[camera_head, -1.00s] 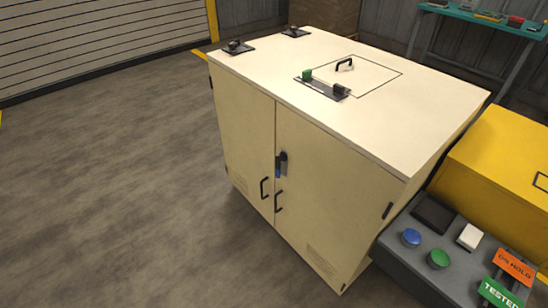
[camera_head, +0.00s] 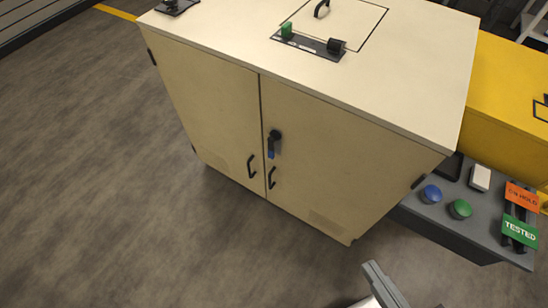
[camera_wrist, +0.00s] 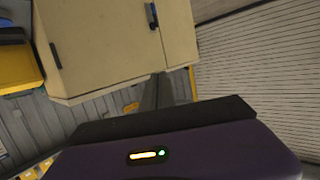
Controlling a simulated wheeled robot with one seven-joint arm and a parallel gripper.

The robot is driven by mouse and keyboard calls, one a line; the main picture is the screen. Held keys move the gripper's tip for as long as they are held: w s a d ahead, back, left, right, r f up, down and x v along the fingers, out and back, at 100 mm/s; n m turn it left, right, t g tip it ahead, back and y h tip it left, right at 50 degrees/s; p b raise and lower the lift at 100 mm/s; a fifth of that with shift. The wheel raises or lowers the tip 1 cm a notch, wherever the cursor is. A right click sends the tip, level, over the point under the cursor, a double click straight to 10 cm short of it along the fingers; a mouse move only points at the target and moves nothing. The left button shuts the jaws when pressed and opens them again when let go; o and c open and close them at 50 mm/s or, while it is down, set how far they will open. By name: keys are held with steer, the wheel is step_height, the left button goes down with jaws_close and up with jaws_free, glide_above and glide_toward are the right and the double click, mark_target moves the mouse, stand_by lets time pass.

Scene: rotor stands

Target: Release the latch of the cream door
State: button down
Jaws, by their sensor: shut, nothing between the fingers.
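The cream door (camera_head: 335,165) is the right-hand door of a cream cabinet and appears closed. Its latch (camera_head: 272,144) is a small black handle with a blue lower part. It points down, near the seam between the two doors. It also shows at the top of the wrist view (camera_wrist: 152,16), where the cabinet looks turned around. My gripper (camera_head: 373,272) reaches in at the bottom edge of the head view, low and right of the latch and clear of the door. In the wrist view its fingers (camera_wrist: 157,90) are together, with nothing held.
Two black pull handles (camera_head: 272,177) (camera_head: 251,167) sit below the latch. A green-and-black fitting (camera_head: 308,43) lies on the cabinet top. A grey button console (camera_head: 445,205) and a yellow box (camera_head: 510,90) stand right of the cabinet. Floor (camera_head: 140,220) in front is clear.

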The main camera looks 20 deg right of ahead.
steer(key=w+f+m+t+h+b, duration=0.1)
steer(key=w+f+m+b, duration=0.4)
steer(key=f, duration=0.3)
steer(key=w+f+m+t+b, duration=0.1)
steer(key=w+f+m+b, duration=0.2)
steer(key=w+f+b, duration=0.4)
steer(key=w+d+f+m+t+h+b, duration=0.1)
steer(key=w+f+m+b, duration=0.6)
steer(key=w+f+m, duration=0.4)
steer(key=w+f, duration=0.3)
steer(key=w, duration=0.3)
steer(key=shift+w+m+h, duration=0.4)
steer(key=w, duration=1.3)
steer(key=shift+a, duration=0.35)
